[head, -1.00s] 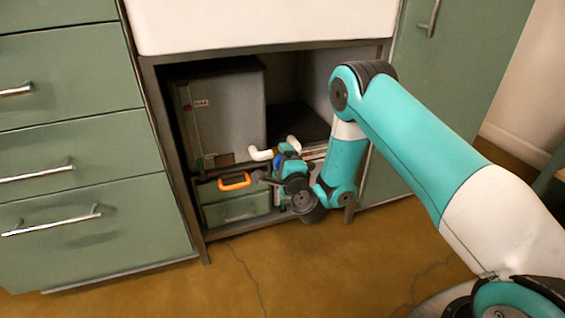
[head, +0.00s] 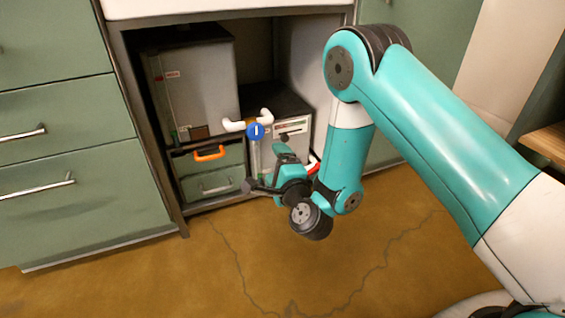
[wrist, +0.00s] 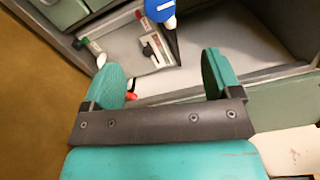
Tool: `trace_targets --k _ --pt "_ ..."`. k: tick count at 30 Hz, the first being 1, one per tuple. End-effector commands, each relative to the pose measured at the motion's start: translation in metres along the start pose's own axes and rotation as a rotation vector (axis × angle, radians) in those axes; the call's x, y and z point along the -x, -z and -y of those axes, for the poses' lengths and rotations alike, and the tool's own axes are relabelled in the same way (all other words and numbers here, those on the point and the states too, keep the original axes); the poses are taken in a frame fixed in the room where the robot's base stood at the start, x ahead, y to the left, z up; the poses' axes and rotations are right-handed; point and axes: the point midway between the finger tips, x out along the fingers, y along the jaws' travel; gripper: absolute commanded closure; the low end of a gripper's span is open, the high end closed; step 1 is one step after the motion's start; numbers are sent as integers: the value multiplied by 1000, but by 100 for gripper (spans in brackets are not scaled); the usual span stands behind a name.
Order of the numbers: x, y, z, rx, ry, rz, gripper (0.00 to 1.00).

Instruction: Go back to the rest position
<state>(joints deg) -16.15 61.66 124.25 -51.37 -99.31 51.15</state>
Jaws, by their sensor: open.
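My gripper (wrist: 163,80) is open in the wrist view, with its two green pads wide apart and nothing held between them. In the head view my gripper (head: 283,155) is at the front of the open cabinet bay, right of the blue disc and partly hidden by my own wrist. My arm is bent, with its elbow high and the wrist hanging low over the floor.
A large grey box (head: 190,85) sits on green cases, one with an orange handle (head: 209,153). Green drawers (head: 60,190) flank the bay. The brown floor (head: 220,270) in front is clear.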

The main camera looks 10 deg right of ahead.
Motion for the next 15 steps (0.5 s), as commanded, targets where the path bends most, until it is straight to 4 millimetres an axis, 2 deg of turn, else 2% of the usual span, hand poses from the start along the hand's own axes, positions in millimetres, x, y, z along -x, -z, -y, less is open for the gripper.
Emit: trace_targets --k 15 --pt "2 -9 -1 0 -4 15 16"
